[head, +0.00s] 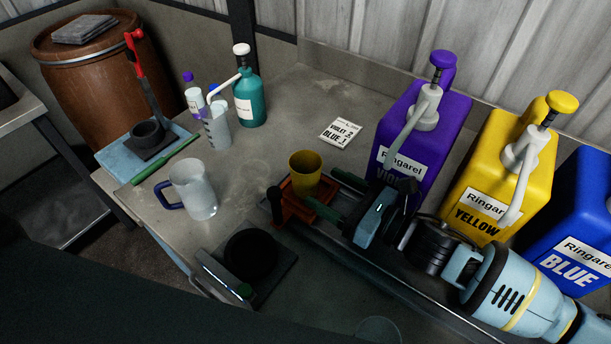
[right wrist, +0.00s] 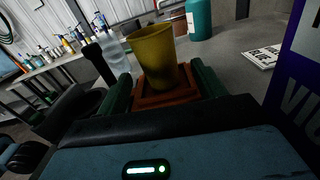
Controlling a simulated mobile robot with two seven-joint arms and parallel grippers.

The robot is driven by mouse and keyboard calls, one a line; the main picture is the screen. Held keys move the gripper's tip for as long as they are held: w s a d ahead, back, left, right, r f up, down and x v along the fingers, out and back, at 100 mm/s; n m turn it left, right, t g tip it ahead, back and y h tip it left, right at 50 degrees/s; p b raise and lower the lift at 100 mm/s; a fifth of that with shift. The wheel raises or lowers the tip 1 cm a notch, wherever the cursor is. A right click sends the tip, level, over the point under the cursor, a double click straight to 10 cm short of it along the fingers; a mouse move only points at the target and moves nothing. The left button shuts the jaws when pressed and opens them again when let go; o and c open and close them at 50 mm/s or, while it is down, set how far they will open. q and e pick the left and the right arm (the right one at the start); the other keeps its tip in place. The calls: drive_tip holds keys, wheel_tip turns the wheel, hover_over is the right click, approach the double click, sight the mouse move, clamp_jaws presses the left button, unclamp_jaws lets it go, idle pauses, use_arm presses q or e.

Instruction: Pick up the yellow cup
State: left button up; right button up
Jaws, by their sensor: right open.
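The yellow cup (head: 305,174) stands upright on an orange-red stand (head: 292,208) near the middle of the bench. My right gripper (head: 320,188) reaches in from the right, its two green fingers open and pointing at the cup. In the right wrist view the cup (right wrist: 155,57) is between and just beyond the fingers (right wrist: 163,88), its base over the stand (right wrist: 150,100). I cannot tell whether either finger touches it.
A clear jug (head: 198,190) with a blue handle stands left of the cup, a black-plated device (head: 262,278) in front. Violet (head: 445,110), yellow (head: 505,180) and blue (head: 580,225) containers line the right. A paper note (head: 341,132) lies behind the cup.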

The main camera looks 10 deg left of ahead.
sight(311, 180)
drive_tip(key=x, duration=0.5)
drive_tip(key=shift+s, duration=0.15)
drive_tip(key=c, duration=1)
